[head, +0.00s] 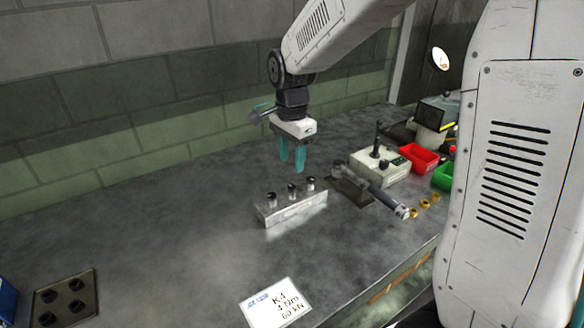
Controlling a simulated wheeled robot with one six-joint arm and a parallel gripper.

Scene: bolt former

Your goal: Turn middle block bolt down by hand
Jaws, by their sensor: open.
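A pale metal block (293,209) sits on the grey bench with three dark-headed bolts standing upright in a row along its top. The middle bolt (292,190) stands between the left bolt (271,198) and the right bolt (310,183). My gripper (292,168) has two teal fingers pointing down. It is open and empty, above the block and apart from the bolts. How deep each bolt sits in the block is too small to tell.
A dark tool with a cylindrical grey handle (388,200) lies right of the block, near several brass rings (413,213). Behind are a control box (379,165), a red bin (419,158) and a green bin (445,177). A label card (275,303) lies in front.

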